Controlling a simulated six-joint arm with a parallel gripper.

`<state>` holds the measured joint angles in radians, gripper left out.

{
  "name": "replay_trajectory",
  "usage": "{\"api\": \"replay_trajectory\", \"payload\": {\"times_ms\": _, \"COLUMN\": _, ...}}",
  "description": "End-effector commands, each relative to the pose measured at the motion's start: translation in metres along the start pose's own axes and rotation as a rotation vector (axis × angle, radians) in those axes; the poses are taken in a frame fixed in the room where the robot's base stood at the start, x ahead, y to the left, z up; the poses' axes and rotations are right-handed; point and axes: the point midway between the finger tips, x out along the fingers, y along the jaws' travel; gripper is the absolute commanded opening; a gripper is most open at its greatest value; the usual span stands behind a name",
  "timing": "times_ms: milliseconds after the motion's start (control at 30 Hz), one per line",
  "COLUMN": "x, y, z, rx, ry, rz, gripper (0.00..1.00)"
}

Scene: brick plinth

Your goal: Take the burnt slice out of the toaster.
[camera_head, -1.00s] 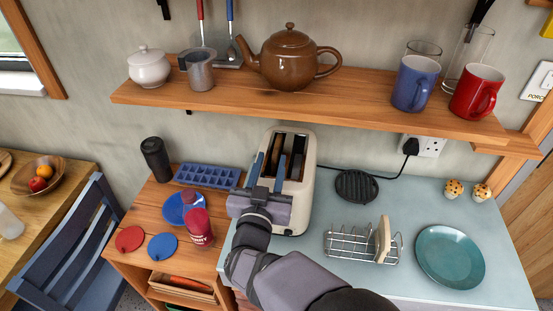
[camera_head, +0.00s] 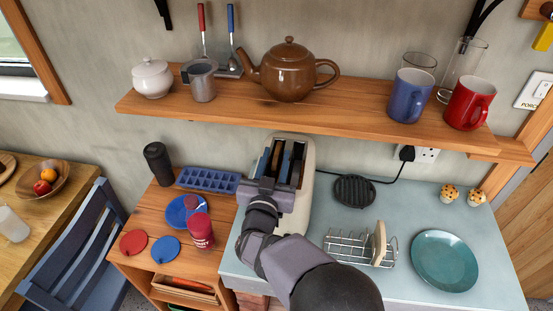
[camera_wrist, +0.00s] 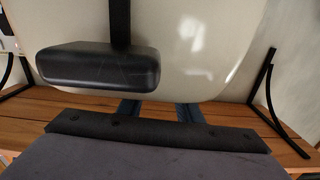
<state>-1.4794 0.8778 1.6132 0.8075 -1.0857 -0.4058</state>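The cream toaster (camera_head: 293,218) stands on the pale blue worktop, its long dark slots facing up. My gripper (camera_head: 279,160) is over the toaster's top, with its two blue fingers reaching down at the slots. In the wrist view the fingers (camera_wrist: 160,110) are a small gap apart, and their tips are hidden behind the toaster's cream end (camera_wrist: 200,60). The black lever (camera_wrist: 100,66) shows on that end. I cannot make out the burnt slice, or whether the fingers hold it.
A wire toast rack (camera_head: 345,247) holding one pale slice (camera_head: 379,244) stands right of the toaster, with a teal plate (camera_head: 445,260) beyond. A black round trivet (camera_head: 355,190) lies near the cable. The shelf (camera_head: 330,115) with teapot and mugs overhangs behind. A red bottle (camera_head: 201,232) stands left.

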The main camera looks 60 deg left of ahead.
Motion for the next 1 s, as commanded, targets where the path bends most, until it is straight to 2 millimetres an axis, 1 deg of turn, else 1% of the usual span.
{"api": "replay_trajectory", "payload": {"times_ms": 33, "x": 0.006, "y": 0.001, "z": -0.003, "rx": 0.000, "ry": 0.000, "rz": 0.002, "gripper": 0.32}}
{"api": "replay_trajectory", "payload": {"times_ms": 100, "x": 0.012, "y": 0.001, "z": -0.002, "rx": 0.000, "ry": 0.000, "rz": 0.002, "gripper": 0.32}}
{"api": "replay_trajectory", "payload": {"times_ms": 200, "x": 0.018, "y": 0.000, "z": -0.001, "rx": -0.001, "ry": 0.000, "rz": 0.000, "gripper": 0.32}}
{"api": "replay_trajectory", "payload": {"times_ms": 500, "x": 0.020, "y": 0.000, "z": 0.000, "rx": -0.001, "ry": 0.000, "rz": -0.001, "gripper": 0.32}}
{"api": "replay_trajectory", "payload": {"times_ms": 533, "x": 0.020, "y": 0.000, "z": 0.000, "rx": -0.001, "ry": 0.000, "rz": -0.001, "gripper": 0.27}}
{"api": "replay_trajectory", "payload": {"times_ms": 567, "x": 0.020, "y": 0.000, "z": 0.000, "rx": -0.001, "ry": 0.000, "rz": 0.000, "gripper": 0.20}}
{"api": "replay_trajectory", "payload": {"times_ms": 600, "x": 0.020, "y": 0.000, "z": 0.000, "rx": -0.001, "ry": 0.000, "rz": 0.000, "gripper": 0.10}}
{"api": "replay_trajectory", "payload": {"times_ms": 633, "x": 0.020, "y": 0.000, "z": 0.000, "rx": -0.001, "ry": 0.000, "rz": 0.000, "gripper": 0.03}}
{"api": "replay_trajectory", "payload": {"times_ms": 667, "x": 0.020, "y": 0.000, "z": 0.000, "rx": -0.001, "ry": 0.000, "rz": 0.000, "gripper": 0.00}}
{"api": "replay_trajectory", "payload": {"times_ms": 1000, "x": 0.020, "y": 0.000, "z": -0.001, "rx": -0.001, "ry": 0.001, "rz": 0.000, "gripper": 0.00}}
